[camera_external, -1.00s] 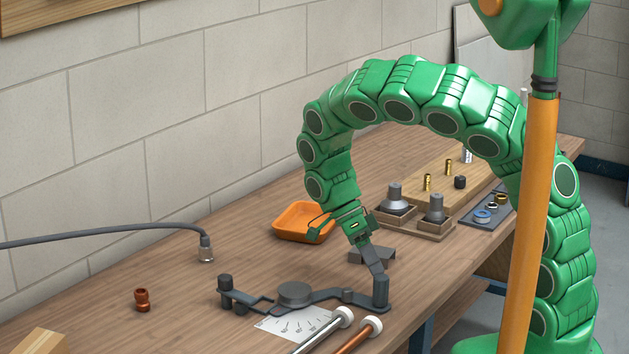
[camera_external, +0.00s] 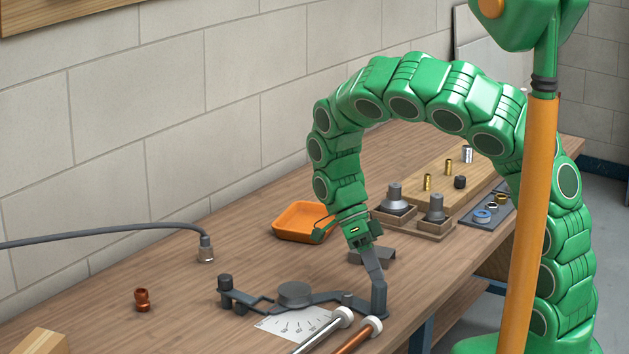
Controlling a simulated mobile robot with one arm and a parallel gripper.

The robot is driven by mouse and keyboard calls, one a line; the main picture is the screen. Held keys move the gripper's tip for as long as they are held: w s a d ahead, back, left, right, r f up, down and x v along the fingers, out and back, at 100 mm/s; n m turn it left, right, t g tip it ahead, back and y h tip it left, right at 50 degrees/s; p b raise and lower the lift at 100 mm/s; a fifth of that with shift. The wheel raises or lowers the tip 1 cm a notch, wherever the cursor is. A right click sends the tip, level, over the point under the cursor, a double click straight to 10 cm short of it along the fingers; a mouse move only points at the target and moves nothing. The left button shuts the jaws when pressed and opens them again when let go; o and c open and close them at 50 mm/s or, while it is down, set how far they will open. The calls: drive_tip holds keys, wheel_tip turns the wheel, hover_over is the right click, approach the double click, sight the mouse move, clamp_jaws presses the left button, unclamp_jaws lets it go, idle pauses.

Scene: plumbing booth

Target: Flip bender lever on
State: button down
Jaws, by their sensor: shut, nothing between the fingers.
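The dark grey bender (camera_external: 295,293) lies on the workbench, with a round disc at its middle and a white angle-scale plate (camera_external: 287,324) under it. Its arm on the left ends in an upright knob (camera_external: 225,283). The lever arm on the right (camera_external: 347,300) runs to an upright handle (camera_external: 379,304) near the bench's front edge. My gripper (camera_external: 378,282) points down at this handle with its fingers shut and empty. The fingertips cover the handle's upper part; I cannot tell whether they touch it.
An orange tray (camera_external: 302,221) and a grey block (camera_external: 372,256) stand behind. A copper fitting (camera_external: 142,299) and a cable end (camera_external: 206,250) are at left. Bare bench lies between.

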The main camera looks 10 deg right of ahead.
drive_tip(key=shift+s, duration=0.3)
drive_tip(key=w, duration=0.4)
drive_tip(key=shift+w+d, duration=0.25)
drive_tip(key=shift+w, duration=0.15)
drive_tip(key=v, duration=1)
drive_tip(key=shift+s, duration=0.15)
